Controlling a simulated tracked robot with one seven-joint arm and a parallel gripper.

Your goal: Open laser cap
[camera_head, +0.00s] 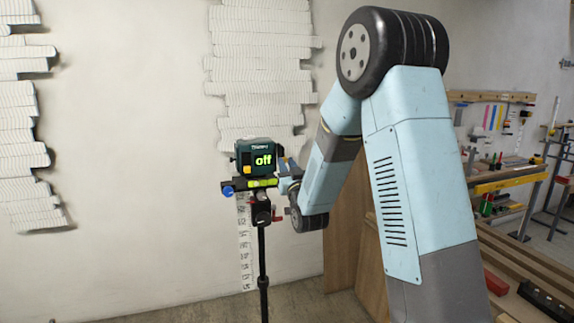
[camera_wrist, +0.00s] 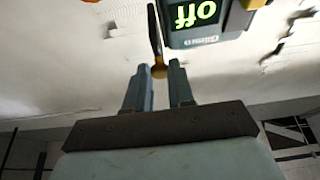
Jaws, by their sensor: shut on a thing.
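The laser device (camera_head: 257,158) is a dark green box with a glowing green "off" on its face. It sits on a tripod mount (camera_head: 262,210) in front of the wall. In the wrist view the laser (camera_wrist: 205,22) is upside down at the top. My gripper (camera_wrist: 159,73) is shut on a slim dark bar (camera_wrist: 153,32) with a golden knob (camera_wrist: 159,71) at its end, beside the laser. I cannot tell whether this bar belongs to the cap. In the head view my gripper reaches the laser's right side, and its fingertips are hard to make out.
A yellow-green bar (camera_head: 262,183) and a blue knob (camera_head: 228,191) sit under the laser. White striped relief panels (camera_head: 262,70) cover parts of the wall behind. A wooden board (camera_head: 345,240) and a workbench with tools (camera_head: 505,180) stand at the right. The floor left of the tripod is clear.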

